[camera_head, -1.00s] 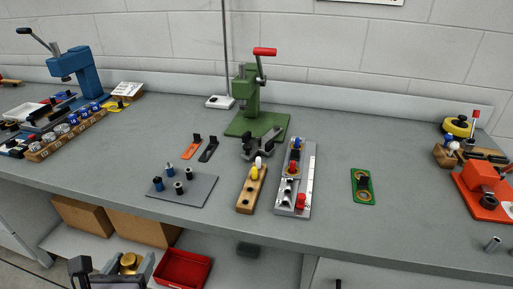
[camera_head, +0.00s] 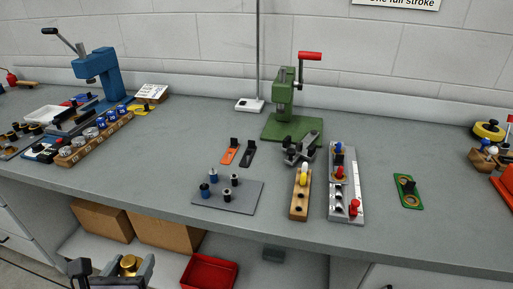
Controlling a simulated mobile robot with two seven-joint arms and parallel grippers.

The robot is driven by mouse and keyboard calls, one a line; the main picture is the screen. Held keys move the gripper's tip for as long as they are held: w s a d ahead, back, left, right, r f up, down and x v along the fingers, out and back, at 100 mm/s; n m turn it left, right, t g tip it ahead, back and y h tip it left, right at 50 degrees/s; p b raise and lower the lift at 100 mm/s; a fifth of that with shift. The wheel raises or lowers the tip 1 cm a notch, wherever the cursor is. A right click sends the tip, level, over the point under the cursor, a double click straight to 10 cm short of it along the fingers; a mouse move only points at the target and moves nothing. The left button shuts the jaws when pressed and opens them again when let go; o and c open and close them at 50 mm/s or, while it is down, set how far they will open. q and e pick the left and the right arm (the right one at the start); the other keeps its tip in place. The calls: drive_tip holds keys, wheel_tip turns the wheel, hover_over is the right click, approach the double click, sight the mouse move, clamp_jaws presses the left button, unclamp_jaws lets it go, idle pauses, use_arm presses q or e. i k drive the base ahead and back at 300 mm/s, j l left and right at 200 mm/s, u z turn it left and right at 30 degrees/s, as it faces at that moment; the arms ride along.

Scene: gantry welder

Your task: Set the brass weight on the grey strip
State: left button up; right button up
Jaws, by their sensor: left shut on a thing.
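The brass weight (camera_head: 129,265) shows at the bottom left, between the fingers of my left gripper (camera_head: 115,275). The gripper is shut on it, in front of the bench's front edge and lower in the picture than the bench top. Its lower part is cut off by the frame. A small dark grey strip (camera_head: 247,158) with a black upright tab lies on the bench beside a similar orange strip (camera_head: 229,156). A longer light grey strip (camera_head: 357,190) with coloured pegs lies further right. I cannot tell which is the task's strip. My right gripper is not in view.
A grey plate (camera_head: 245,203) with several pegs and a wooden block (camera_head: 299,207) stand near the front. A green press (camera_head: 284,105) stands behind. A red tray (camera_head: 208,272) and cardboard boxes (camera_head: 165,232) are below the bench. The front-left bench top is clear.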

sight(339, 159)
drive_tip(key=i+j, duration=0.1)
drive_tip(key=j, duration=0.55)
drive_tip(key=j+z, duration=0.25)
drive_tip(key=j, duration=0.25)
drive_tip(key=z, duration=1.05)
